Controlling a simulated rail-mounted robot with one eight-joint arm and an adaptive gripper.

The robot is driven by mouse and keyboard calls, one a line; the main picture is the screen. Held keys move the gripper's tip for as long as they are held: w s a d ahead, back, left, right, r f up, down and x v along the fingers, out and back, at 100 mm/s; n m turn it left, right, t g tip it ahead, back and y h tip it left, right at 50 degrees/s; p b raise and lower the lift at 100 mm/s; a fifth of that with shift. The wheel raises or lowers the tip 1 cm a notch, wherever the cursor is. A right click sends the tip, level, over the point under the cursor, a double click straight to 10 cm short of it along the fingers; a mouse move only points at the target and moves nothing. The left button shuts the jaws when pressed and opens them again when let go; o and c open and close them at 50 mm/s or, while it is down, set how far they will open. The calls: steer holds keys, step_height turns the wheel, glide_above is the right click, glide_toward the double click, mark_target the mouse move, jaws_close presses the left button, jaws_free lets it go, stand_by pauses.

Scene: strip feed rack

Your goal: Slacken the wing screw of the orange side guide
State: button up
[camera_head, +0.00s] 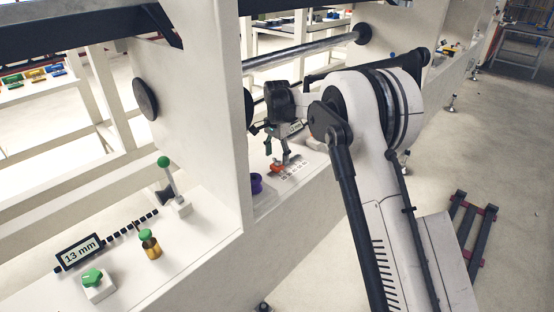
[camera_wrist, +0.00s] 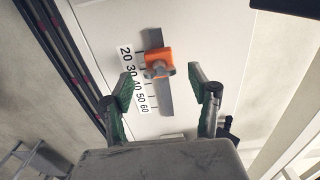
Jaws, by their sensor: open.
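The orange side guide (camera_wrist: 158,60) sits on a grey track beside a printed scale in the wrist view. A small grey wing screw (camera_wrist: 160,69) shows on its lower half. In the head view the orange guide (camera_head: 276,168) is a small patch below my gripper (camera_head: 277,150). In the wrist view my gripper (camera_wrist: 163,85) has its two green-padded fingers spread wide, one on each side of the guide and screw in the picture. Nothing is between the fingertips. How far the tips are from the screw is hard to tell.
The scale (camera_wrist: 138,80) is marked 20 to 60. A purple part (camera_head: 256,184) stands near the upright panel. At the left of the head view are a 13 mm display (camera_head: 80,252), a green star knob (camera_head: 93,277), a green-topped brass part (camera_head: 150,243) and a green-balled lever (camera_head: 168,180).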

steer(key=shift+f, duration=0.55)
steer(key=c, duration=1.2)
steer(key=shift+o, duration=0.2)
steer(key=shift+n, duration=0.4)
steer(key=n, duration=0.4)
steer(key=shift+n, duration=0.3)
steer(key=shift+n+p, duration=0.35)
steer(key=shift+n, duration=2.25)
